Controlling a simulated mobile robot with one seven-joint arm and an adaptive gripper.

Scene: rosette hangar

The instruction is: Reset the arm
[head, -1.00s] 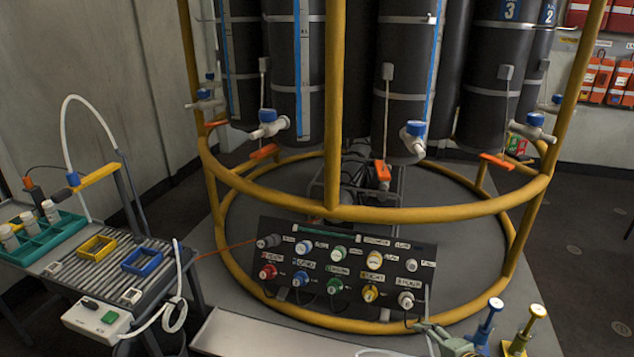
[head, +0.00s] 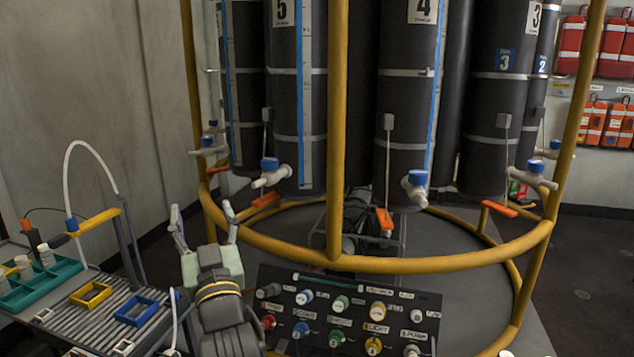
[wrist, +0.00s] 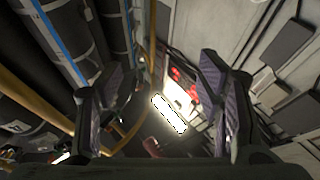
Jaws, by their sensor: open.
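My gripper (head: 203,222) is in the lower left-centre of the head view, raised with its two fingers pointing up and spread apart. Nothing is between the fingers. It is in front of the yellow ring frame, left of the control panel (head: 338,308) and right of the side bench. In the wrist view my gripper (wrist: 160,100) shows both dark finger pads wide apart, with only the distant room between them.
A yellow tube frame (head: 335,130) surrounds several dark cylinders (head: 408,90) with blue-capped valves. At left, a ribbed bench holds a green rack (head: 38,285), a yellow tray (head: 90,294) and a blue tray (head: 137,310). A white hose arches above it.

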